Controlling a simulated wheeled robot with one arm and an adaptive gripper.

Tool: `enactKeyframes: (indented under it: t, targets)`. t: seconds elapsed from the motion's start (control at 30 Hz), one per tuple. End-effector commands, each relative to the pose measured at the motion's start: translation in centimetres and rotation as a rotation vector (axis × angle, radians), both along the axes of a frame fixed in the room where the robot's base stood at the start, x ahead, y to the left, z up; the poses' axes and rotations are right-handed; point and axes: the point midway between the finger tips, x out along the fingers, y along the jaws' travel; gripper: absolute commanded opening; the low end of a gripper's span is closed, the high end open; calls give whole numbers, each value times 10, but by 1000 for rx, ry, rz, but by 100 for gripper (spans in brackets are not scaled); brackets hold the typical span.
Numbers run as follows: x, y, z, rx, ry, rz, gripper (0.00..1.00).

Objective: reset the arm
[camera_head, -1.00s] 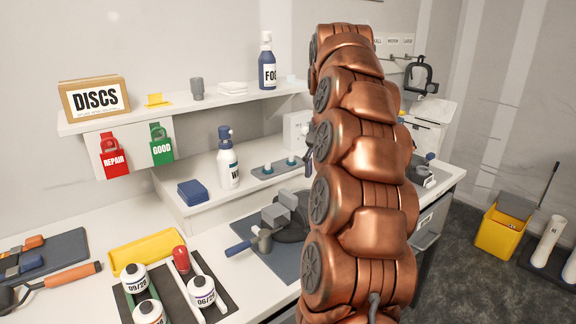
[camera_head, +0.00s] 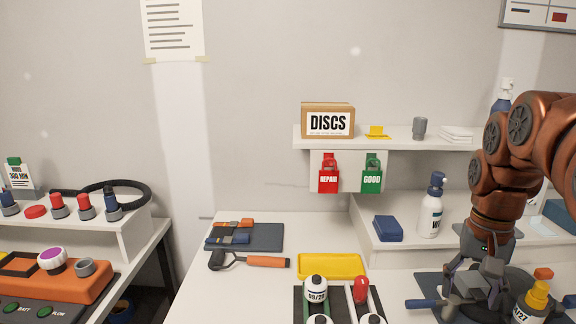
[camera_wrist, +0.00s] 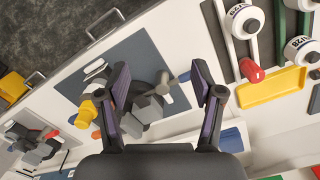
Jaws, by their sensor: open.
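My copper arm (camera_head: 497,165) comes in from the right edge in the head view and bends down over the bench. My gripper (camera_head: 468,287) hangs at its end, pointing down above the blue-grey mat with a dark clamp-like fixture. In the wrist view my gripper (camera_wrist: 162,80) has its two fingers spread wide with nothing between the tips. The mat (camera_wrist: 150,50) and the grey fixture (camera_wrist: 150,103) lie below it. How high the fingertips are above the fixture I cannot tell.
A shelf (camera_head: 400,143) runs behind. The bench (camera_head: 300,228) has free room at back left.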

Motion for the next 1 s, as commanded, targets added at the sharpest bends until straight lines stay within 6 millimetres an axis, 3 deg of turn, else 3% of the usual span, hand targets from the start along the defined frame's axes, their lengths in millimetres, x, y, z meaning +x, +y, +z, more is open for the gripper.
enactKeyframes:
  t: [0.2,0.5,0.8,1.0]
  targets:
    - [-42,53,-20,9,27,161,67]
    - [-111,104,-59,22,61,342,67]
    - [-181,129,-99,37,95,466,67]
    - [-200,133,-112,41,102,495,67]
